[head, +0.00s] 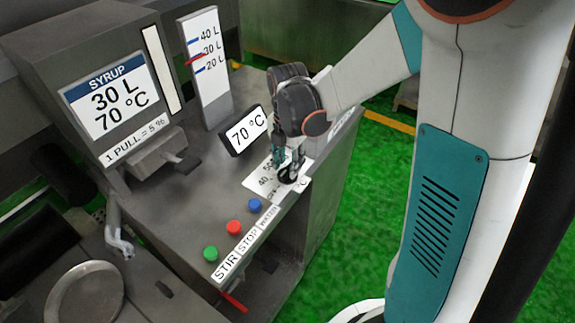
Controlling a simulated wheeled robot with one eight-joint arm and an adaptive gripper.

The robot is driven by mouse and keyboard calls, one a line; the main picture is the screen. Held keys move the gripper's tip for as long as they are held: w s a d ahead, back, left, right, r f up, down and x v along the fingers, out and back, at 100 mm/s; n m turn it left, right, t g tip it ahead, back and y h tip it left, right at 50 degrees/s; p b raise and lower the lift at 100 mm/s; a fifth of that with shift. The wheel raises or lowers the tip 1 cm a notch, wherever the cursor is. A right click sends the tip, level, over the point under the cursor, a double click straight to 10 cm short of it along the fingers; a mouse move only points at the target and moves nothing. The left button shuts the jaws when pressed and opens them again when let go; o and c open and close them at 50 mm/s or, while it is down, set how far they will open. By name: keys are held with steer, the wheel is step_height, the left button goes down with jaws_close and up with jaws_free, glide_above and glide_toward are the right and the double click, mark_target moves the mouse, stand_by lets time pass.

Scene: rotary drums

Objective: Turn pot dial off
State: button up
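The pot dial appears as a small dark round knob (287,178) on a white label plate (256,182) with partly hidden temperature markings. My gripper (288,165) points down over the dial, its fingers at or around the knob. I cannot tell whether the fingers touch it or how far apart they are. The dial's pointer is hidden. A display (247,131) behind it reads 70 °C.
Green (210,254), red (234,228) and blue (255,205) buttons sit left of the dial along the panel's front edge. A syrup screen (112,97) and a level gauge (207,65) stand behind. A lever (119,232) is at lower left.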

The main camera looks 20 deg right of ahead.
mark_target(288, 169)
step_height(288, 169, up, 10)
steer(key=shift+r, duration=0.15)
stand_by(0.6)
steer(key=s+r+m+t, duration=0.2)
steer(key=s+m, duration=0.5)
steer(key=m, duration=0.5)
steer(key=s+r+m+t, duration=0.2)
steer(key=s+m+t, duration=0.3)
steer(key=m, duration=0.8)
steer(key=s, duration=0.3)
steer(key=shift+s+d+r, duration=0.2)
steer(key=shift+d+r, duration=0.05)
steer(key=shift+r, duration=0.15)
steer(key=shift+a, duration=0.1)
